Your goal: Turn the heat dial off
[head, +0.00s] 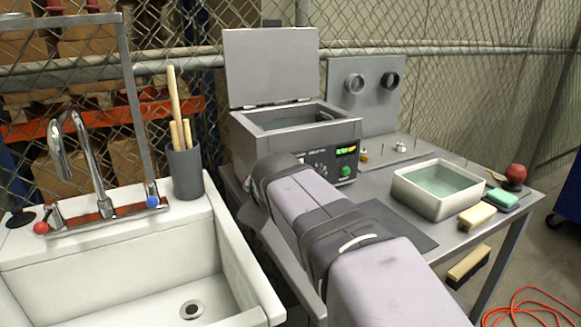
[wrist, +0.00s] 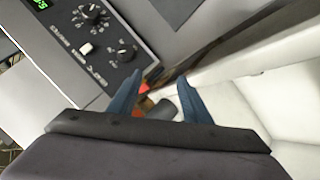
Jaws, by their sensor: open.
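The ultrasonic bath (head: 300,115) stands on the grey bench with its lid up. Its black control panel (head: 330,163) has a lit display and dark knobs, partly hidden by my arm in the head view. In the wrist view the panel (wrist: 75,60) lies at upper left with a larger scaled dial (wrist: 90,13) and a smaller dial (wrist: 125,53). Their labels are too blurred to tell which is the heat dial. My gripper (wrist: 162,82) is open and empty, its blue-grey fingertips apart from the panel, just below and right of the smaller dial. My arm hides the gripper in the head view.
A white sink (head: 110,250) with a tap is at left, its rim close to the gripper. A dark cup with wooden sticks (head: 187,172) stands on its rim. A white tray of liquid (head: 437,190), sponges (head: 476,216) and a red-topped object (head: 515,175) are at right.

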